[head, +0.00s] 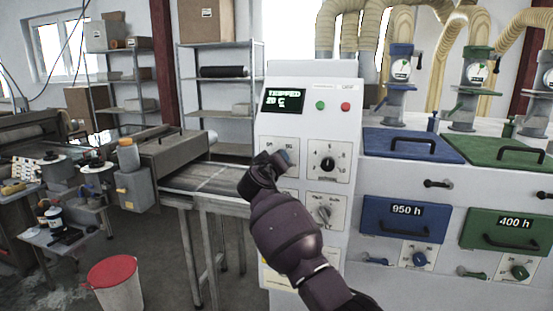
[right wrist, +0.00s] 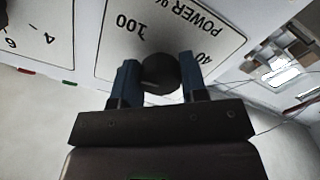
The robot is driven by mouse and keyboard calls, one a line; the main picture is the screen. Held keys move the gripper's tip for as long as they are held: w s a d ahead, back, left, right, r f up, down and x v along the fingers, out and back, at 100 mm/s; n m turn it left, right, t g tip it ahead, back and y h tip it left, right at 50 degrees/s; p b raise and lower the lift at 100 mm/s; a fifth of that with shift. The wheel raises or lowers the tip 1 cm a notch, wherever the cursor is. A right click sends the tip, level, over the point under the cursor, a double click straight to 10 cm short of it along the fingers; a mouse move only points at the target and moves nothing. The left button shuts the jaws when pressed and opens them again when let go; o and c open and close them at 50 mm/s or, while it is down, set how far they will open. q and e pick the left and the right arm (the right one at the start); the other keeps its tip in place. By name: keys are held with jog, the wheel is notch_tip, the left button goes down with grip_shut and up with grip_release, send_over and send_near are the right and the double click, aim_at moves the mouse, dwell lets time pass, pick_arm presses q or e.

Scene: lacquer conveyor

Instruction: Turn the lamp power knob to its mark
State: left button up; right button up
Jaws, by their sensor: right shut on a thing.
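The lamp power knob (right wrist: 160,73) is a round black knob on a white plate (right wrist: 186,30) lettered "POWER %", with 100 and 40 legible upside down in the right wrist view. My right gripper (right wrist: 161,80) has its two blue fingers on opposite sides of the knob, shut on it. In the head view my right gripper (head: 275,160) covers the knob and most of its plate at the upper left of the white control cabinet (head: 282,125). The knob's pointer and the mark cannot be made out. My left gripper is not in view.
The conveyor (head: 205,180) is left; blue (head: 405,218) and green (head: 507,232) drawers are right.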

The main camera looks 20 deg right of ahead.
jog(key=n+p, duration=0.1)
jog(key=n, duration=0.4)
jog(key=shift+n, duration=0.3)
jog(key=n, duration=0.6)
jog(key=shift+r+p, duration=0.1)
jog(key=shift+p, duration=0.25)
jog(key=n, duration=0.6)
jog(key=shift+n, duration=0.3)
jog(key=n, duration=0.5)
jog(key=shift+n, duration=0.4)
jog(key=o, duration=0.9)
jog(key=shift+a, duration=0.1)
